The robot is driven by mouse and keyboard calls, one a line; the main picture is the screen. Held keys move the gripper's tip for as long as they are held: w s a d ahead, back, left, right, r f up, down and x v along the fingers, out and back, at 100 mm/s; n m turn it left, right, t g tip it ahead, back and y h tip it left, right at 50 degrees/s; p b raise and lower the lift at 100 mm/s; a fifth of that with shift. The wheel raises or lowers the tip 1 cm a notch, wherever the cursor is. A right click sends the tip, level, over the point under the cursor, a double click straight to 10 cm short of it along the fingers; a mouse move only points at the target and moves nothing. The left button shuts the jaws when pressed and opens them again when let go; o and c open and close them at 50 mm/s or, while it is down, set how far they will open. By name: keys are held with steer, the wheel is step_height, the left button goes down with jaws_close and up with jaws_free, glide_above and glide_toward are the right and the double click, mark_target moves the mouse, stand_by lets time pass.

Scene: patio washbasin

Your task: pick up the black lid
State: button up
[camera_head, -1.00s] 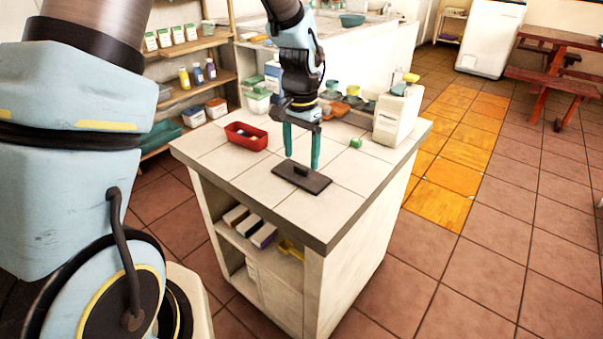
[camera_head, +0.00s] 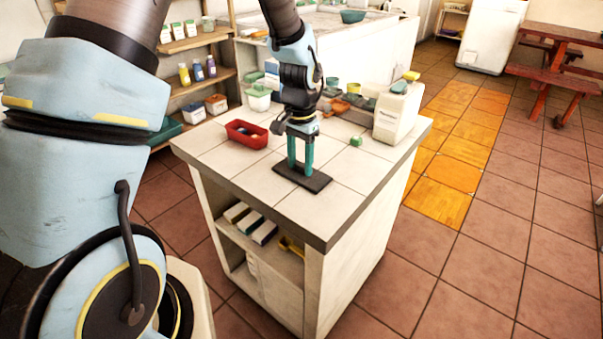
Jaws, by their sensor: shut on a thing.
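The black lid (camera_head: 318,183) is a flat dark rectangle lying near the front of the white tiled counter. My gripper (camera_head: 300,172) points straight down over it, with its two teal fingers close together at the lid's middle. The fingers are shut on the lid's raised handle, which they mostly hide. The lid looks flat on the tiles; I cannot see any gap under it.
A red bin (camera_head: 247,134) stands left of my gripper on the counter. A white dispenser (camera_head: 398,113) and a small green block (camera_head: 356,141) are to the right. Several bowls and cups sit behind. The counter front (camera_head: 330,215) is clear.

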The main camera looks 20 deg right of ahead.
jaws_close()
